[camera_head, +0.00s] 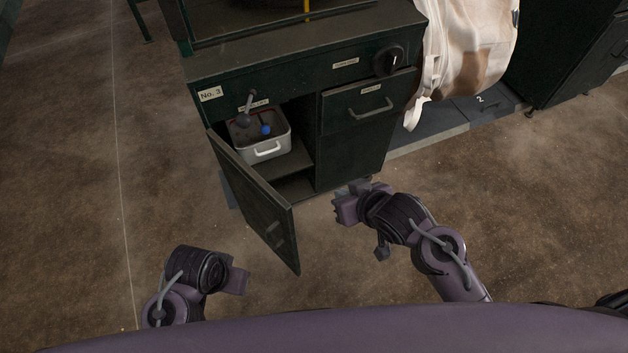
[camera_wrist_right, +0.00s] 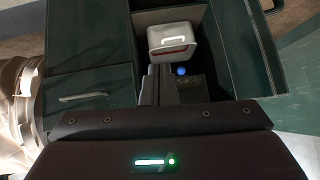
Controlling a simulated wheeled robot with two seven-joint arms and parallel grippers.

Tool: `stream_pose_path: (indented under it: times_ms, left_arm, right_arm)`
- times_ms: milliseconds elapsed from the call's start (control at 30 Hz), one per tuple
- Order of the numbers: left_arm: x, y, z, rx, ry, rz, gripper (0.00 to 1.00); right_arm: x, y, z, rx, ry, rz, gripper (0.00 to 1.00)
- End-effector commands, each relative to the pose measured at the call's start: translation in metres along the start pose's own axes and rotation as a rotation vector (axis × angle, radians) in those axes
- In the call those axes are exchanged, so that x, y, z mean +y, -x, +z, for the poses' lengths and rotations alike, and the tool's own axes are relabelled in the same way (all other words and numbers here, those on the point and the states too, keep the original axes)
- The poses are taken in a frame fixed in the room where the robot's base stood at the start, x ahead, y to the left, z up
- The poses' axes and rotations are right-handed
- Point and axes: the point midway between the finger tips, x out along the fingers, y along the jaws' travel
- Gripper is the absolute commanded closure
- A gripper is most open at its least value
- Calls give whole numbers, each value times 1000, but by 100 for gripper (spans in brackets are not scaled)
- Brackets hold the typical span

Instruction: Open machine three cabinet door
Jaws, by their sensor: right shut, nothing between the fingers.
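The dark green No. 3 cabinet (camera_head: 350,140) stands at the upper middle of the head view. Its left door (camera_head: 255,198) is swung open toward me, with a handle on its face. Inside the opening sits a light grey bin (camera_head: 262,138) with a white handle, which also shows in the right wrist view (camera_wrist_right: 172,44). My right gripper (camera_head: 342,205) is shut and empty, in front of the cabinet and right of the open door, apart from it. My left gripper (camera_head: 240,280) is at the lower left, in front of the door; its fingers are not clear.
A closed drawer (camera_head: 368,107) with a handle is at the cabinet's right side. A black knob (camera_head: 389,61) sits above it. A white bulk bag (camera_head: 470,45) hangs to the right over a dark floor plate (camera_head: 480,104). The brown floor around the door is clear.

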Motion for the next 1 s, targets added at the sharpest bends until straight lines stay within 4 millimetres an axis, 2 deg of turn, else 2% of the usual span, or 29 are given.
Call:
stream_pose_path:
  times_ms: [100,233,367,500,633,733,900,1000]
  left_arm:
    - [-3,3,2,-19,7,-5,64]
    - [-5,5,4,-35,13,-8,64]
    - [-6,6,5,-47,16,-10,64]
    - [-7,6,7,-55,19,-11,64]
    - [-7,6,7,-55,19,-11,64]
    - [-7,6,7,-55,19,-11,64]
    - [-7,6,6,-54,19,-11,64]
    - [-7,6,6,-53,19,-11,64]
  right_arm:
    - [-6,-12,-15,65,-5,-70,100]
    - [-18,-25,-25,122,-26,-181,100]
    - [-30,-38,-27,153,-73,-348,100]
    - [-36,-42,-16,116,-195,-611,100]
    - [-25,-28,-4,6,-383,-855,100]
    - [-6,-10,-2,-96,-549,-1000,100]
    - [25,18,-7,-223,-775,-1148,100]
    - [34,26,-10,-258,-843,-1187,100]
